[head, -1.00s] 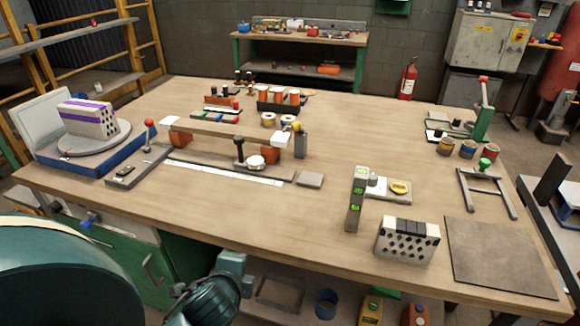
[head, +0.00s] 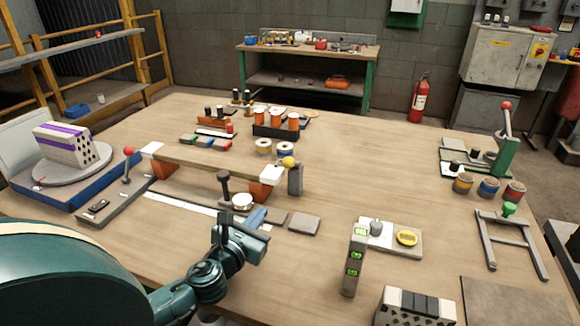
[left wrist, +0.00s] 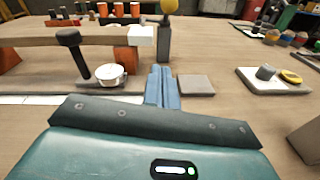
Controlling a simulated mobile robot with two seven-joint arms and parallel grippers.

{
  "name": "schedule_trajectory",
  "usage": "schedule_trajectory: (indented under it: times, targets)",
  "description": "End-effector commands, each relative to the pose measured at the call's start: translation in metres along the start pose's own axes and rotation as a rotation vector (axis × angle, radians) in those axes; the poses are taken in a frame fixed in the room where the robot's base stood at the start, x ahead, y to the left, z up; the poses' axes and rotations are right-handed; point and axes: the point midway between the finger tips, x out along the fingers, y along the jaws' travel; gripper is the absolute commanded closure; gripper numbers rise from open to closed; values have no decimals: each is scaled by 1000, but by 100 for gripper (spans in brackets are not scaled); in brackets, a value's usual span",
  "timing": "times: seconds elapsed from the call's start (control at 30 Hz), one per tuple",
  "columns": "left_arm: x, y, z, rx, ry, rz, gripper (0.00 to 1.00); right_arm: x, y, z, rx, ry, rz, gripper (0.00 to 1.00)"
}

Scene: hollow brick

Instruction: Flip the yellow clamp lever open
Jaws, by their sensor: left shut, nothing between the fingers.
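A yellow knob (head: 290,162) tops a grey upright post (head: 295,181) at the right end of a raised wooden beam (head: 200,161); it looks like the clamp lever's end. The left wrist view shows the knob (left wrist: 169,5) cut by the top edge and the post (left wrist: 164,40) below it. My left gripper (head: 260,212) is shut and empty, in front of the post and apart from it. Its blue fingers (left wrist: 161,72) point toward the post in the left wrist view. My right gripper is out of view.
A black-handled clamp (head: 225,187) and a round white dial (head: 242,201) stand left of my gripper. A flat grey block (head: 304,224) lies to its right. A green-vialled level (head: 355,262) stands farther right. The table between gripper and level is mostly clear.

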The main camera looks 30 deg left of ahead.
Motion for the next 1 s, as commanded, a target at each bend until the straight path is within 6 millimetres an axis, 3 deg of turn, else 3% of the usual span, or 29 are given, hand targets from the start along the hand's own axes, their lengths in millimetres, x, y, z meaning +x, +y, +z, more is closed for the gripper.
schedule_trajectory:
  times: [0.57, 0.77, 1.0]
  targets:
    - [5, 0, 0, -5, 0, 1, 100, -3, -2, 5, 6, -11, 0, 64]
    - [33, 0, 1, -6, -1, 3, 100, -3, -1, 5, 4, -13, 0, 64]
    - [83, 0, 1, -7, -1, 3, 100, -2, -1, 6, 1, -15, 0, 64]
